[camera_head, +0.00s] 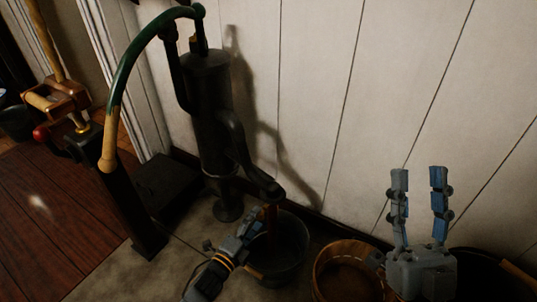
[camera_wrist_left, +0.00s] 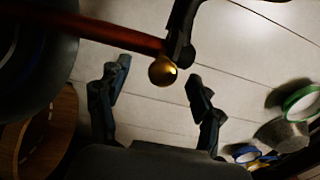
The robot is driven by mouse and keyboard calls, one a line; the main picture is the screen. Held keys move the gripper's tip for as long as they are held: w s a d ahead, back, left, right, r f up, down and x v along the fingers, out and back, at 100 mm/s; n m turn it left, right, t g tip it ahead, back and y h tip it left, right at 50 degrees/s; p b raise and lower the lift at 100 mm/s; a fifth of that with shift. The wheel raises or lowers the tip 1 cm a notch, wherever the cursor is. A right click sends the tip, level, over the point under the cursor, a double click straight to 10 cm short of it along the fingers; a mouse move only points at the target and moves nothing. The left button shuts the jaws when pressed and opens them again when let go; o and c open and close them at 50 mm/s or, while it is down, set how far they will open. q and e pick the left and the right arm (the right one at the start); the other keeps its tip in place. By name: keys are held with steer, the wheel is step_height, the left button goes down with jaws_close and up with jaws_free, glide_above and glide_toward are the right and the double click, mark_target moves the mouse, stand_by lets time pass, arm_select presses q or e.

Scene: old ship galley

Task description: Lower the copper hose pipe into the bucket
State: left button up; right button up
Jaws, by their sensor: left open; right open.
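The reddish copper hose pipe (camera_head: 271,218) hangs below the black pump's spout, its lower part at the dark metal bucket (camera_head: 299,268). Its lower end is hidden. In the left wrist view the pipe (camera_wrist_left: 100,31) runs from the dark bucket (camera_wrist_left: 62,68) at left to a black fitting with a brass ball (camera_wrist_left: 162,71). My left gripper (camera_head: 256,221) is beside the pipe at the bucket's near left rim. Its fingers (camera_wrist_left: 158,72) are apart, with the ball seen between them; contact cannot be told. My right gripper (camera_head: 419,172) is open and empty at the right.
The black hand pump (camera_head: 210,105) with a curved green handle (camera_head: 133,55) stands against the white plank wall. A wooden tub (camera_head: 325,270) sits right of the bucket, partly behind my right gripper. A dark post (camera_head: 133,200) stands at left. Open floor lies at left.

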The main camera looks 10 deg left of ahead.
arm_select(q)
steer(key=p+v, duration=0.2)
steer(key=v, duration=0.7)
steer(key=shift+s+p, duration=0.3)
steer(key=shift+p, duration=0.1)
arm_select(e)
steer(key=w+f+g+h, duration=0.3)
steer(key=w+f+g, duration=0.3)
steer(key=f, duration=0.5)
steer(key=shift+g, duration=1)
arm_select(q)
steer(key=shift+a+r, duration=0.1)
